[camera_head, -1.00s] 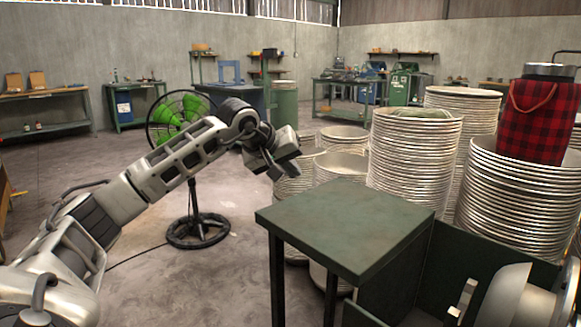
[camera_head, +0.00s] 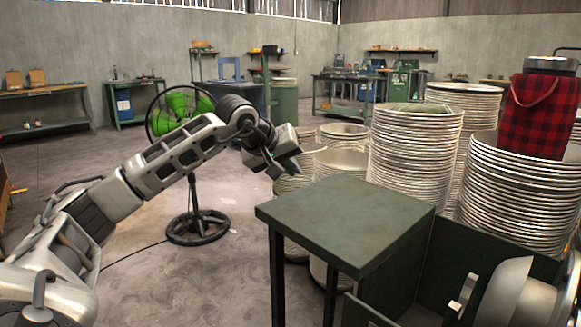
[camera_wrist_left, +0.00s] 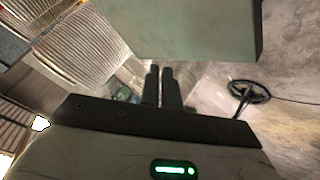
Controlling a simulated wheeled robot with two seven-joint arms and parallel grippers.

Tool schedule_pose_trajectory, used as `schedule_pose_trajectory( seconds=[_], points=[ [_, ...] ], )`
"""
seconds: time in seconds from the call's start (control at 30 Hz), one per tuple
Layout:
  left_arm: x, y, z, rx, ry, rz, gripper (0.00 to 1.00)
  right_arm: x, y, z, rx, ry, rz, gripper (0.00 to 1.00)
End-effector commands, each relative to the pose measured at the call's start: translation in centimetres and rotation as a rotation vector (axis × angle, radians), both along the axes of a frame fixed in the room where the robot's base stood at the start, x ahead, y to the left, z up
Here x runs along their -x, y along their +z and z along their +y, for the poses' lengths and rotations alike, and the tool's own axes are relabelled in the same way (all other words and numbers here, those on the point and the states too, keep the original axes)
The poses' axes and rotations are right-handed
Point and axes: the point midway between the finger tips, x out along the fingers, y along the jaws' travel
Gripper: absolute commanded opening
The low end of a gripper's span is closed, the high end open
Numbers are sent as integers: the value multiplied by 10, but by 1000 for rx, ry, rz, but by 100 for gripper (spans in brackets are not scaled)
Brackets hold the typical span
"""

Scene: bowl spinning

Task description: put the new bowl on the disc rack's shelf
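My left gripper (camera_head: 284,168) hangs in the air, left of and above the green table (camera_head: 345,215). In the left wrist view its two dark fingers (camera_wrist_left: 161,85) lie side by side with almost no gap and nothing visible between them. My right gripper is out of view. A pale round metal piece with a flange (camera_head: 510,290) shows at the lower right; I cannot tell whether it is the new bowl. Tall stacks of metal discs or bowls (camera_head: 412,155) stand behind the table. I cannot make out for certain which part is the disc rack's shelf.
A dark green panelled box (camera_head: 455,255) adjoins the table on the right. A red plaid bag (camera_head: 540,115) sits on the right stack (camera_head: 520,195). A green fan (camera_head: 180,112) on a round base (camera_head: 198,227) stands beyond my left arm. Floor left of the table is open.

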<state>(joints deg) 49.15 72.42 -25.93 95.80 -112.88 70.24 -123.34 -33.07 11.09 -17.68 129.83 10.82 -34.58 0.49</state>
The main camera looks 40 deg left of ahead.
Motion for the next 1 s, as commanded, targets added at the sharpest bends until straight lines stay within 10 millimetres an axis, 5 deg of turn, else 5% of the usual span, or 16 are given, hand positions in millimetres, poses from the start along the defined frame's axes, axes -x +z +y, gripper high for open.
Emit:
schedule_pose_trajectory(
  seconds=[0.4,0.5,1.0],
  points=[
    [2,-2,-3,0,-4,2,0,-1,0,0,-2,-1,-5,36],
    [2,-3,-3,0,-4,2,30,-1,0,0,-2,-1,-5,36],
    [12,6,-2,-3,0,3,30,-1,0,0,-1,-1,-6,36]
  ],
)
